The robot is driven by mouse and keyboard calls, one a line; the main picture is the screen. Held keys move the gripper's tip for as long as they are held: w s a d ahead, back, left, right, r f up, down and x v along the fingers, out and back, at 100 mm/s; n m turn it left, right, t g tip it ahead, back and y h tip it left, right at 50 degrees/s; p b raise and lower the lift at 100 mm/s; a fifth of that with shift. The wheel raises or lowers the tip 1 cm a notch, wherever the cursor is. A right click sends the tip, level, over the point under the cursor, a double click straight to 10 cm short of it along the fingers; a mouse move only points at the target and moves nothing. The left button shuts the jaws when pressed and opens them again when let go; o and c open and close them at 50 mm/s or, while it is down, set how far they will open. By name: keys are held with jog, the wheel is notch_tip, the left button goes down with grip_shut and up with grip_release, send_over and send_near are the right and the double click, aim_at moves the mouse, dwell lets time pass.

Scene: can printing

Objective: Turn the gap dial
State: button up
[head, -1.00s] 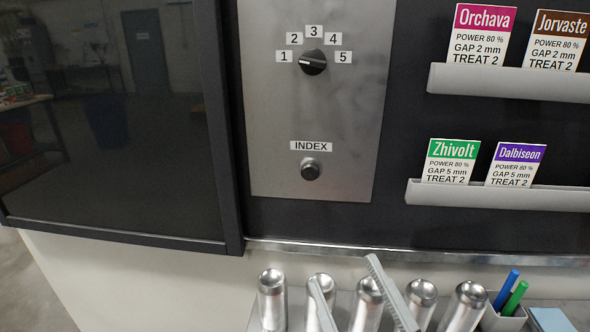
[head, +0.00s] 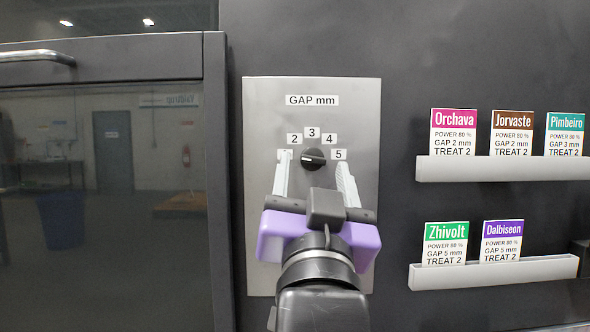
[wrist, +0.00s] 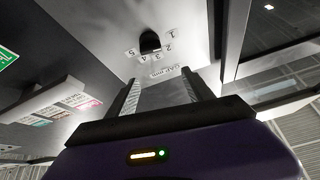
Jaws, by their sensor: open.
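The gap dial (head: 313,159) is a round black knob with a white pointer mark, on a grey metal panel (head: 360,110) under the "GAP mm" label (head: 312,100). Its mark points left, towards the 1 position, which my finger hides in the head view. Numbers 2 to 5 show around it. In the wrist view the dial (wrist: 150,42) appears upside down beyond the fingertips, with 1 to 5 readable. My gripper (head: 313,164) is open and empty, one finger to each side of the dial in the head view. The wrist view shows the gripper (wrist: 161,78) apart from the dial.
Card racks (head: 500,168) with treatment cards, including Zhivolt (head: 446,243) and Dalbiseon (head: 502,241), stick out at the right. A dark glass door (head: 110,200) with a metal handle (head: 35,56) is at the left. The space before the dial is clear.

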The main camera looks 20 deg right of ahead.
aim_at(313, 164)
jog(key=shift+g, duration=0.6)
jog(key=shift+w+d+r+p, duration=0.1)
jog(key=shift+w+d+p, duration=0.4)
jog(key=shift+w, duration=0.8)
jog(key=shift+w+d+r+p, duration=0.1)
jog(key=shift+w+d+p, duration=0.35)
jog(key=shift+w, duration=0.85)
jog(key=shift+w+d+p, duration=0.25)
jog(key=shift+w+d, duration=0.4)
jog(key=shift+w, duration=0.65)
grip_shut()
jog(key=shift+f, duration=0.1)
